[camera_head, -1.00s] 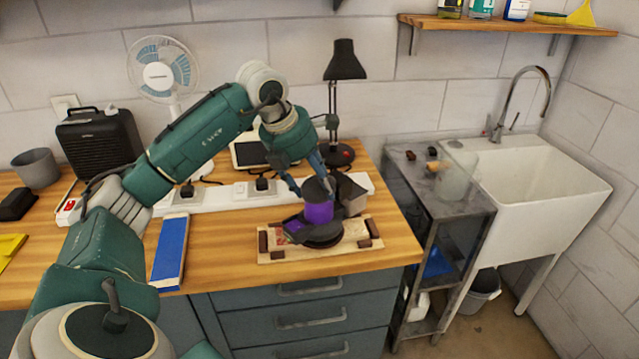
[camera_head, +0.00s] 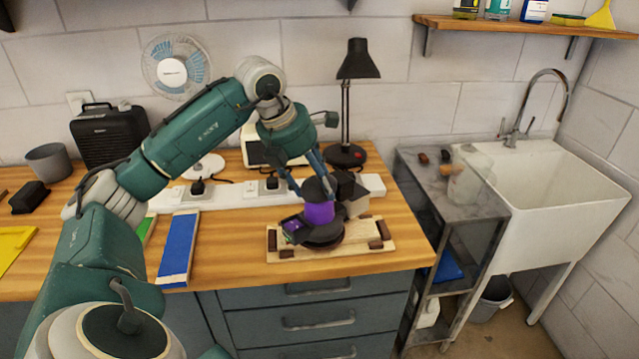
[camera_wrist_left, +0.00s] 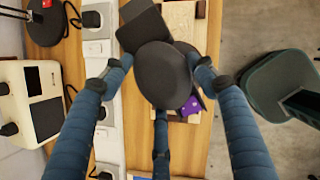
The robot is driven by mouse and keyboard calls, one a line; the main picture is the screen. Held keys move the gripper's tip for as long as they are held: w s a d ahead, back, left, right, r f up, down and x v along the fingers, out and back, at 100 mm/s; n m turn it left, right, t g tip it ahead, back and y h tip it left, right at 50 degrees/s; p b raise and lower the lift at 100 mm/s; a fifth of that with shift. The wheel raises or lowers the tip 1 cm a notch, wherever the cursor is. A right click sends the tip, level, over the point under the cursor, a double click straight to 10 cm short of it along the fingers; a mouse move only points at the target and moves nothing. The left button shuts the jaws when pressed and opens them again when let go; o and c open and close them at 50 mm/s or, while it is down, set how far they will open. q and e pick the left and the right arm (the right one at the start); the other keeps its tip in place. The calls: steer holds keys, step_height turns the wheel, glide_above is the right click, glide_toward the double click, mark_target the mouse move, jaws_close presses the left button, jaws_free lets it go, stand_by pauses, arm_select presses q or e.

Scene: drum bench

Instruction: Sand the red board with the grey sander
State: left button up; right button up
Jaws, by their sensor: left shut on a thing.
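The sander (camera_head: 320,214) is dark grey with a purple body and sits upright on the board (camera_head: 362,247). The board shows as pale wood with brown blocks near its ends; I see no clear red on its visible parts, and the sander hides its middle. My left gripper (camera_head: 314,186) comes from above and is shut on the sander's top. In the left wrist view the fingers (camera_wrist_left: 157,76) are around the sander's round dark knob (camera_wrist_left: 163,76), with a bit of purple below it. My right gripper is not in view.
A white power strip (camera_head: 225,198) runs behind the board, and a black lamp (camera_head: 345,100) stands at the back. A blue strip (camera_head: 179,248) lies left of the board. The bench ends at the right, beside a metal shelf (camera_head: 470,195) and a sink (camera_head: 560,190).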

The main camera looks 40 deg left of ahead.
arm_select(q)
steer(key=shift+s+a+r+b, duration=0.1)
steer(key=shift+s+a+b, duration=0.3)
steer(key=shift+s, duration=0.05)
steer(key=shift+s+a, duration=0.1)
steer(key=shift+s+a+b, duration=1.1)
steer(key=shift+s+b, duration=0.3)
steer(key=shift+b, duration=0.4)
steer(key=shift+s, duration=0.1)
steer(key=shift+w+d+p, duration=0.55)
steer(key=shift+w+p, duration=0.15)
steer(key=shift+p, duration=0.5)
steer(key=shift+w+d+r+p, duration=0.1)
steer(key=shift+w+d+p, duration=0.55)
steer(key=shift+p, duration=0.5)
steer(key=shift+w, duration=0.2)
